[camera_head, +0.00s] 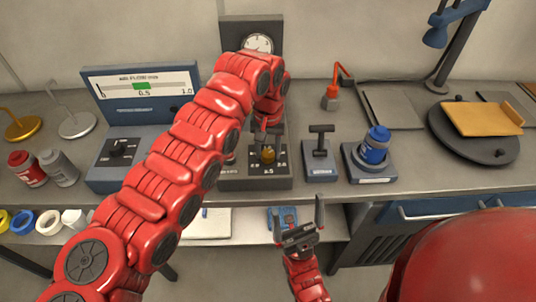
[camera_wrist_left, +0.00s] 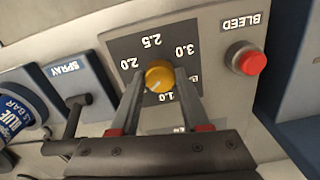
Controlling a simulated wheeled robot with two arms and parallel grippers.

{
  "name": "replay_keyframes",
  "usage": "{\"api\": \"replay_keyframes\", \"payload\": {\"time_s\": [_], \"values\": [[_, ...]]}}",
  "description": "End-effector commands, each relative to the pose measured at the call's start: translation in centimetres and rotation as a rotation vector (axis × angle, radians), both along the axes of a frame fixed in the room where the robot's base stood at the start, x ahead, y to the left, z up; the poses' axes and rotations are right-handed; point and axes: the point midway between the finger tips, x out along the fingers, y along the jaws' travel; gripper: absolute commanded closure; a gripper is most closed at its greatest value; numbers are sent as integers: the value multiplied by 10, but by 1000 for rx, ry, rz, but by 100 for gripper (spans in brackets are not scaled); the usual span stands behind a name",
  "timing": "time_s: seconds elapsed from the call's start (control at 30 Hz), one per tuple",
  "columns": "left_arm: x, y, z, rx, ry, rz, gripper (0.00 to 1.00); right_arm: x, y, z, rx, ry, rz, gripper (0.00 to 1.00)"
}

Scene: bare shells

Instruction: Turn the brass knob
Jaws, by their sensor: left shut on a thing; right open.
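The brass knob (camera_head: 268,154) sits on a dark scale plate on the grey panel box (camera_head: 283,183), below a round gauge (camera_head: 258,44). In the left wrist view the knob (camera_wrist_left: 159,74) shows among the upside-down marks 1.0, 2.0, 2.5 and 3.0. A pale line on its face points to the lower left of that picture. My left gripper (camera_head: 267,139) is over the knob, its two fingers (camera_wrist_left: 160,88) shut on the knob's sides. My right gripper (camera_head: 299,226) is open and empty in front of the bench edge. The gauge's needle is too small to read.
A red BLEED button (camera_wrist_left: 252,63) is beside the scale plate. A T-handle block (camera_head: 320,150) and a blue jar (camera_head: 375,145) on its stand are to the right. A blue meter box (camera_head: 137,120) with a black dial is to the left, partly behind my arm.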

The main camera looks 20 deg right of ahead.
Motion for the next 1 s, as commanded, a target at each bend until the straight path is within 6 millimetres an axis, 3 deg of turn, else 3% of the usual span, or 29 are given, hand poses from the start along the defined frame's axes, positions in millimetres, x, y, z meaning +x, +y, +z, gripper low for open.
{"api": "replay_keyframes", "payload": {"time_s": [0.3,0.8,0.83,1.0], "values": [[1,0,0,-1,-3,-103,100,0,0,-9,0,0,0,0],[1,0,0,-2,-1,-119,100,0,0,-9,0,0,0,0],[1,0,0,-2,-1,-119,50,0,0,-9,0,0,0,0],[0,0,0,-1,-2,-119,24,0,0,-9,0,0,0,0]]}}
